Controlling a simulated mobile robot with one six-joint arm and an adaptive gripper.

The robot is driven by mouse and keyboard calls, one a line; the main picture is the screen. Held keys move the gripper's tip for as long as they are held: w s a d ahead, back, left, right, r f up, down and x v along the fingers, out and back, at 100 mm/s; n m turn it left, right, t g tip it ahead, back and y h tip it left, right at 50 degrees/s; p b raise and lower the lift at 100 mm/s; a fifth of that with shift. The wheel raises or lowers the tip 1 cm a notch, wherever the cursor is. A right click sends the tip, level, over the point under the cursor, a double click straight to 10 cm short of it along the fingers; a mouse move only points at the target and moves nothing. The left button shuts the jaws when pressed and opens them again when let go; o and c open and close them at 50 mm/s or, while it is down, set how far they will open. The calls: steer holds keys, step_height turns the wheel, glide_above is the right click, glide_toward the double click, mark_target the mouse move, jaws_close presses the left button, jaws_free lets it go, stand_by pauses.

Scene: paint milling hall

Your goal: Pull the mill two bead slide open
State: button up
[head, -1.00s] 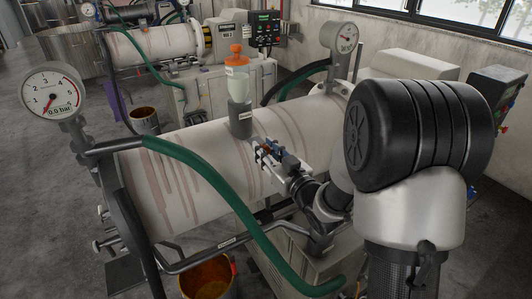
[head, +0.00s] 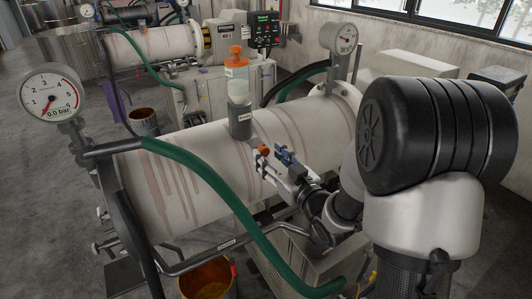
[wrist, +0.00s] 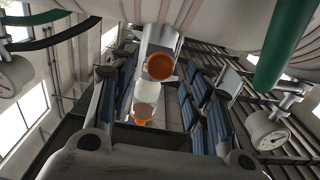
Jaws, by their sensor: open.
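The bead hopper (head: 238,100) stands upright on top of the near white mill drum, with an orange cap, pale beads and a grey lower part. A short grey slide plate (head: 254,142) sticks out from its foot towards my gripper, with a round orange knob (head: 264,150) at its end. My gripper (head: 272,157) is open, with its blue-padded fingers either side of the knob. In the wrist view, the knob (wrist: 160,67) lies between the two fingers, with the hopper (wrist: 145,100) behind it. I cannot tell whether either finger touches it.
A green hose (head: 215,190) arches across the drum in front of my gripper. A pressure gauge (head: 49,95) stands at the left and another (head: 342,38) at the back. An orange-brown bucket (head: 208,278) is below. A second mill (head: 155,45) stands behind.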

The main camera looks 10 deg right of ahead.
steer(key=shift+v, duration=2.3)
steer(key=s+d+m+g+h+b, duration=0.2)
steer(key=s+d+m+g+h, duration=0.15)
steer(key=s+g+h, duration=0.35)
steer(key=s+a+f+g+b, duration=0.1)
steer(key=s+a+g, duration=0.1)
steer(key=s, duration=0.9)
steer(key=s+a+f+g+y+b, duration=0.1)
steer(key=s+a+f+g, duration=0.1)
steer(key=s, duration=0.9)
steer(key=shift+s+a+g, duration=0.2)
steer(key=shift+a+g, duration=0.6)
